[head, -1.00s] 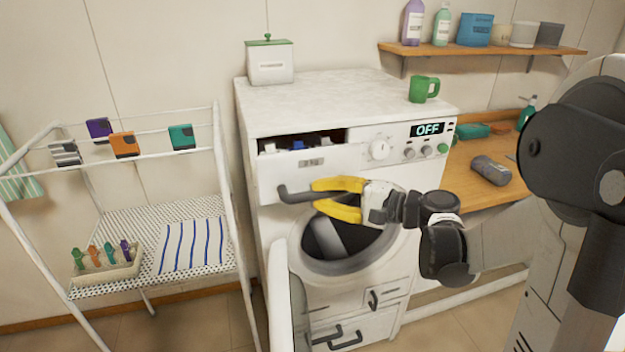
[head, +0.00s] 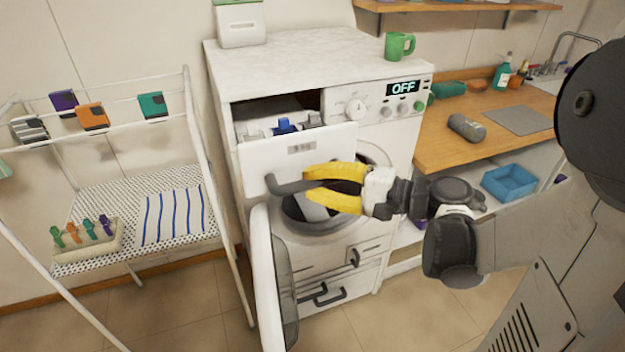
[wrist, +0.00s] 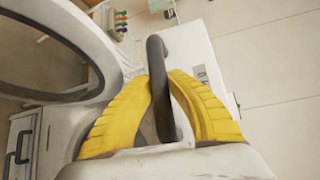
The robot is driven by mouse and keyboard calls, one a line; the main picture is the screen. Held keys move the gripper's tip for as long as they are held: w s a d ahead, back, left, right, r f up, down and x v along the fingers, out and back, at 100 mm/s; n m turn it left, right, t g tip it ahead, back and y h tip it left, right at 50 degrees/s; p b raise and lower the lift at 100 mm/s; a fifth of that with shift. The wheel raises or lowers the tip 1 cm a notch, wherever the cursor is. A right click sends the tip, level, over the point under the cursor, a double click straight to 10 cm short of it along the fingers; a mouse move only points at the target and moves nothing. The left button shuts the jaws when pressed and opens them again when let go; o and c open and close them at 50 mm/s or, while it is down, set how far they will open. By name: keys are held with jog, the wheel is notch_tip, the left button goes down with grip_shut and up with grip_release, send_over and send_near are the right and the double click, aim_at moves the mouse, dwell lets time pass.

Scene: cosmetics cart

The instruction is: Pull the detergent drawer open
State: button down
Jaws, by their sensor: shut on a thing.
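The detergent drawer (head: 298,156) is a white front at the top left of the washing machine (head: 300,68). It stands well out from the machine, and its open tray with a blue part (head: 285,126) shows behind the front. A dark bar handle (head: 284,186) sticks out from the drawer front. My gripper (head: 312,184) has yellow fingers and is shut on this handle. In the wrist view the handle (wrist: 158,85) runs between the two yellow fingers. The fingers hide part of the handle in the head view.
The round washer door (head: 268,280) stands open below the drawer, close under my gripper. A drying rack (head: 185,75) with clips and a striped cloth is at the left. A green mug (head: 396,46) stands on the machine top. A wooden counter (head: 480,145) lies to the right.

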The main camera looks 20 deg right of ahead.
jog(key=c, duration=1.3)
grip_release()
jog(key=shift+o, duration=0.2)
jog(key=v, duration=1.2)
